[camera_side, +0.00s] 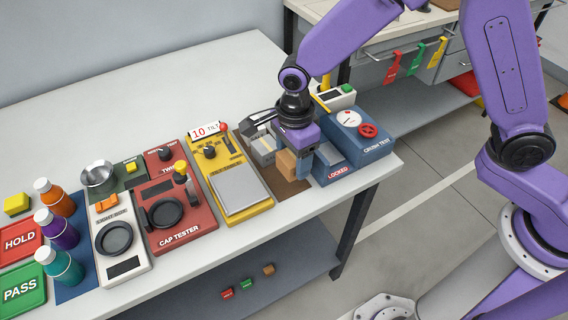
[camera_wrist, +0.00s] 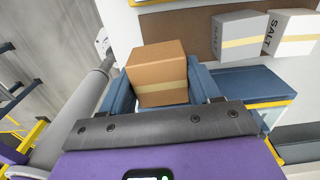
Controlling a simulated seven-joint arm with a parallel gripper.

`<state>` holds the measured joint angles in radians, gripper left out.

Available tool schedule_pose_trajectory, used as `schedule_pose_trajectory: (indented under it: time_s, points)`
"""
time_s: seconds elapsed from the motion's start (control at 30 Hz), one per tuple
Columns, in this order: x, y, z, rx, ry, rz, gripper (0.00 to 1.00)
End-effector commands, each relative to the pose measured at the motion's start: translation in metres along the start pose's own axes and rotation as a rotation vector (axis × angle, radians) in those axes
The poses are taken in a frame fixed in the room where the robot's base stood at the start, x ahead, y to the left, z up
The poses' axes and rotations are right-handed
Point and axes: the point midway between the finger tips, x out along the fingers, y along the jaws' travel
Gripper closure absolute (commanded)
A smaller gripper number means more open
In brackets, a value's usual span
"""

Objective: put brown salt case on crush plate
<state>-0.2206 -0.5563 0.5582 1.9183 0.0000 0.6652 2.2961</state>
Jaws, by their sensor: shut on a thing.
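The brown salt case (camera_side: 287,162) is a small box with a pale band, held between the blue fingers of my gripper (camera_side: 296,163). In the wrist view the brown case (camera_wrist: 158,75) sits between the two fingers, which are shut on it. I cannot tell whether its underside touches the brown mat (camera_side: 291,188) below. The blue crush tester (camera_side: 372,146) stands just right of my gripper, with a red knob, a dial and a LOCKED label. Its low front part (camera_side: 329,157), where the crush plate appears to be, is partly hidden by my gripper.
A grey case (camera_wrist: 236,30) and a white SALT case (camera_wrist: 291,33) stand beside the held one. The yellow tilt tester (camera_side: 229,183) is left of the mat, then the red cap tester (camera_side: 179,222). The table's front edge (camera_side: 340,197) is close by.

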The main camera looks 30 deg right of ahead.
Motion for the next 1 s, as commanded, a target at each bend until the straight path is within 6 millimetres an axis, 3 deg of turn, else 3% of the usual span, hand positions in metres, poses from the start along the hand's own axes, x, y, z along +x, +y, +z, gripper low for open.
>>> schedule_pose_trajectory:
  time_s: [0.2,0.6,0.87,1.0]
  points:
    - [-0.037,0.025,-0.016,-0.001,-0.003,-0.004,0.78]
    - [-0.064,0.081,-0.052,-0.001,-0.002,-0.002,0.78]
    - [-0.072,0.096,-0.064,0.002,-0.002,-0.002,0.78]
    - [-0.079,0.098,-0.084,0.015,-0.002,-0.003,0.78]
